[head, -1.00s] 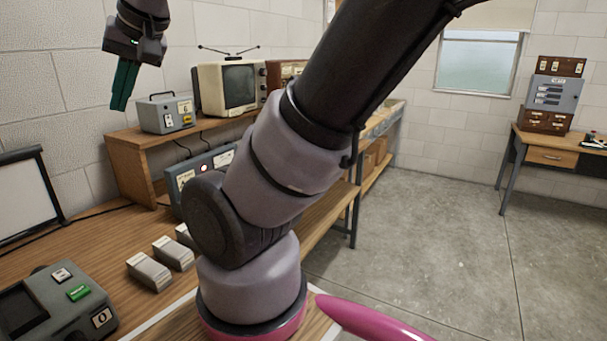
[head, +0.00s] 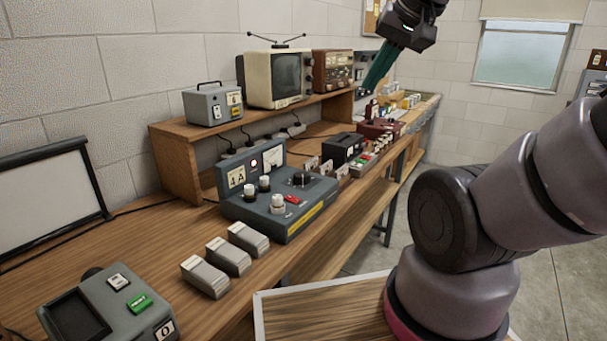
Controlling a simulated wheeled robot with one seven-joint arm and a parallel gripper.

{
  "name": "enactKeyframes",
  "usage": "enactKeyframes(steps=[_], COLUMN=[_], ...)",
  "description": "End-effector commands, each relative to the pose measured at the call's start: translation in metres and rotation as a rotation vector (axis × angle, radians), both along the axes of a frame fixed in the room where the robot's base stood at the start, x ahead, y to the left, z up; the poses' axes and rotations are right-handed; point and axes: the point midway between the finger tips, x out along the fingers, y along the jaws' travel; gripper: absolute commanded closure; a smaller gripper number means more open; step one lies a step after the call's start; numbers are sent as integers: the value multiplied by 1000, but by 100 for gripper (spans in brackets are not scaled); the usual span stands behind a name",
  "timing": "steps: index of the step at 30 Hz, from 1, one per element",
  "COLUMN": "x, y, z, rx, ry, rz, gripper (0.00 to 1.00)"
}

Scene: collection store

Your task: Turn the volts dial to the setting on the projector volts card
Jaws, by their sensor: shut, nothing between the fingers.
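A blue-grey power unit (head: 280,212) stands on the bench in the middle of the head view. It has a meter, a lit lamp, pale-topped knobs (head: 264,184) and a black dial (head: 301,179). Which one is the volts dial, and its setting, I cannot read. A card on its panel (head: 237,177) seems to read "4 A". Small upright cards (head: 327,167) stand beside the unit, too small to read, so I cannot pick out the projector volts card. My gripper (head: 372,82), with teal fingers, is shut and empty, high to the right of the unit and apart from it.
Several grey blocks (head: 228,256) lie in front of the unit. A grey device with a green button (head: 138,303) is at front left. A wooden shelf (head: 170,146) holds a grey box (head: 213,104) and a television (head: 278,78). A black box (head: 342,147) sits farther along.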

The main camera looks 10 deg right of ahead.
Motion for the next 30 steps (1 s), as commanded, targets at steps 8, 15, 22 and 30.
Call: enactKeyframes(steps=[8,15,22,30], x=[0,21,99,202], y=[0,0,5,18], z=[0,2,-6,-52], rx=[0,-75,-329,-582], ry=[0,19,80,141], rz=[0,87,445,953], gripper=[100,12,0,0])
